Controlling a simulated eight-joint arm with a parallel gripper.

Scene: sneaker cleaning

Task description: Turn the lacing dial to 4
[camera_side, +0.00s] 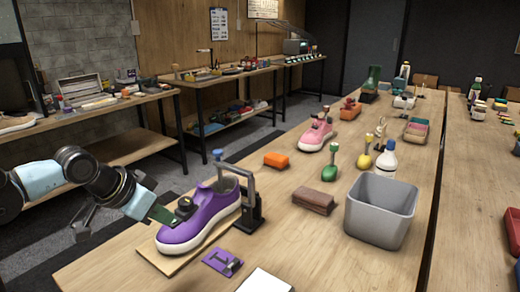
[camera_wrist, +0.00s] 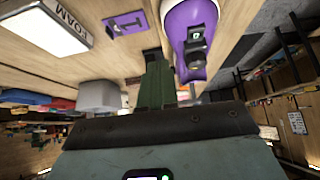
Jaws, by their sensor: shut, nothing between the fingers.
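A purple sneaker (camera_side: 203,217) with a white sole sits on a wooden board (camera_side: 160,262) near the table's front left. It also shows in the wrist view (camera_wrist: 188,18). A dark lacing dial (camera_side: 185,206) is on its upper, towards the toe. In the wrist view the dial (camera_wrist: 196,46) bears a small pale mark, too small to read surely. My gripper (camera_side: 172,216), with green fingers, is shut and empty just left of the dial in the side view. In the wrist view my gripper (camera_wrist: 153,58) is also left of the dial. Contact cannot be told.
A grey clamp with a blue knob (camera_side: 250,192) stands over the sneaker's heel. A purple plate (camera_side: 222,262) lies in front. A brown brush block (camera_side: 314,200), an orange block (camera_side: 277,160) and a grey bin (camera_side: 380,210) stand to the right. Bare table lies between.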

